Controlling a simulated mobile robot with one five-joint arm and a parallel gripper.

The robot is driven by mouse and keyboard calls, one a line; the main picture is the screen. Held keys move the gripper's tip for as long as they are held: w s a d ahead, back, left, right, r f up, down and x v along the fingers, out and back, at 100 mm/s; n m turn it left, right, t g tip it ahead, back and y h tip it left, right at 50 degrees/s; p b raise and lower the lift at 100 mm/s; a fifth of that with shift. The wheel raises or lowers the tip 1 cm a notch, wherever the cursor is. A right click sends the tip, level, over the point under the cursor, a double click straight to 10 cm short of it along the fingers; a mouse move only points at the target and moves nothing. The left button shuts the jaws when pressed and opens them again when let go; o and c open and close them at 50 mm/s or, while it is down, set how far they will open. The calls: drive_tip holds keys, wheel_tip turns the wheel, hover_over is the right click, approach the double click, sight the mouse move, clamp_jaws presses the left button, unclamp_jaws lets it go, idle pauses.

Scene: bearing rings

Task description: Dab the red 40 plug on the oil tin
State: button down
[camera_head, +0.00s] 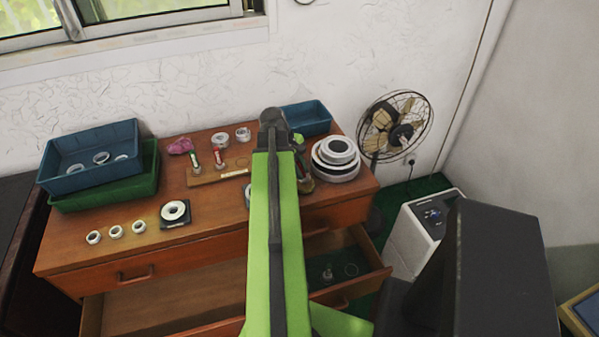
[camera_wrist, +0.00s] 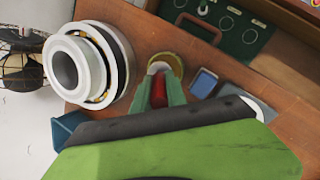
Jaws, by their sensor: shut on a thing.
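My gripper (camera_wrist: 160,85) is shut on a red plug (camera_wrist: 158,92) with a pale end, seen between its green fingers in the wrist view. The number on it cannot be read. The pale end is over or at a round yellowish tin (camera_wrist: 166,62), which looks like the oil tin. I cannot tell whether they touch. In the head view my arm hides most of this spot.
Stacked white bearing rings (camera_wrist: 67,64) stand close to the left of my gripper in the wrist view and near the cabinet's right end (camera_head: 336,158). A wooden rack (camera_head: 225,172) holds upright plugs. Blue and green crates (camera_head: 60,179) stand left. A drawer (camera_head: 370,262) is open.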

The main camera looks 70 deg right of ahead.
drive_tip(key=shift+f+b, duration=0.8)
idle(1.6)
wheel_tip(320, 180, up, 7)
drive_tip(key=p, duration=0.7)
drive_tip(key=shift+r, duration=0.1)
